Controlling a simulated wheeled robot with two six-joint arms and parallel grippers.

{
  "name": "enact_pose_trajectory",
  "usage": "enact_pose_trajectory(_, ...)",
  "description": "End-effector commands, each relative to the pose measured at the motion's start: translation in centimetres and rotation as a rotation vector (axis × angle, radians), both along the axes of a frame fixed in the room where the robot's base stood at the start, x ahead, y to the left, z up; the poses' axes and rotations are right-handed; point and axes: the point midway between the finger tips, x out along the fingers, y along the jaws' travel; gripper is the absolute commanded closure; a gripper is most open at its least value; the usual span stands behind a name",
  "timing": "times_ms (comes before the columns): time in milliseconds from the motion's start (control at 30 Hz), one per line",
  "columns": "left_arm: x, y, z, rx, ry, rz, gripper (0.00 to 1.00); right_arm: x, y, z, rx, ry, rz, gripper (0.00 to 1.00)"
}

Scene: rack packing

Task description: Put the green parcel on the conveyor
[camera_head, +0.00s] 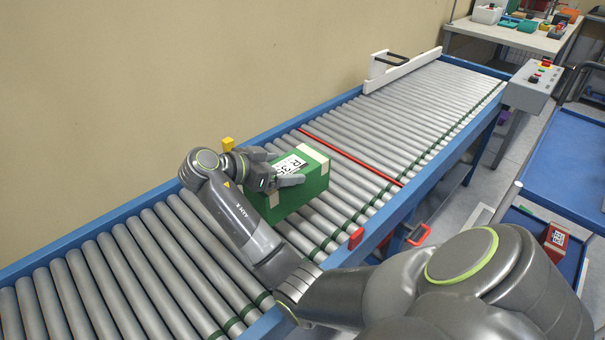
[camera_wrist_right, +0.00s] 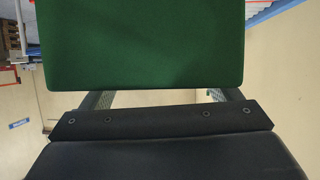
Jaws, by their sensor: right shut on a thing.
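The green parcel (camera_head: 306,190) has tan tape and a white label on its top. It is at the roller conveyor (camera_head: 180,250), over the rollers short of the red cross line; I cannot tell if its underside touches them. My right gripper (camera_head: 286,172) is shut on the green parcel, its fingers on either side of the top part. In the right wrist view the parcel's plain green face (camera_wrist_right: 140,45) fills the upper middle, right in front of the gripper (camera_wrist_right: 160,95). My left gripper does not show.
A red line (camera_head: 350,157) crosses the rollers beyond the parcel. A white stop bar (camera_head: 402,70) stands at the far left edge. A control box (camera_head: 533,82) and a blue cart (camera_head: 565,165) are at the right. A red parcel (camera_head: 555,243) sits lower right. Rollers on both sides are clear.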

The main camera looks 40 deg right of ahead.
Motion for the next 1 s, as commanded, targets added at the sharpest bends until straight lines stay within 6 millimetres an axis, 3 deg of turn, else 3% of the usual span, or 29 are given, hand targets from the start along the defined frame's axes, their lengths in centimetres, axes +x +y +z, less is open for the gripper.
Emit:
enact_pose_trajectory(100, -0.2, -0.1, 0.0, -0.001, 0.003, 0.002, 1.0, 0.0, 0.0, -2.2, -0.002, 0.004, 0.0, 0.83)
enact_pose_trajectory(533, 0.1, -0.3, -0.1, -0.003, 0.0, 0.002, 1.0, 0.0, -0.1, -7.2, -0.002, 0.002, 0.001, 0.83)
enact_pose_trajectory(833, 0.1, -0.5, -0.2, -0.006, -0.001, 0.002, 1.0, 0.0, -0.1, -7.8, -0.002, -0.001, 0.001, 0.83)
enact_pose_trajectory(867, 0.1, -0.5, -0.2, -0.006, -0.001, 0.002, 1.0, 0.0, -0.1, -7.9, 0.0, 0.0, 0.001, 0.12)
enact_pose_trajectory(967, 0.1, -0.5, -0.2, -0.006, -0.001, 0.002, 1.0, 0.0, -0.1, -7.9, 0.0, 0.0, 0.001, 0.0)
enact_pose_trajectory(1000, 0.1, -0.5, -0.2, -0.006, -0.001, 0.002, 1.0, 0.0, -0.1, -7.9, 0.0, 0.0, 0.001, 0.0)
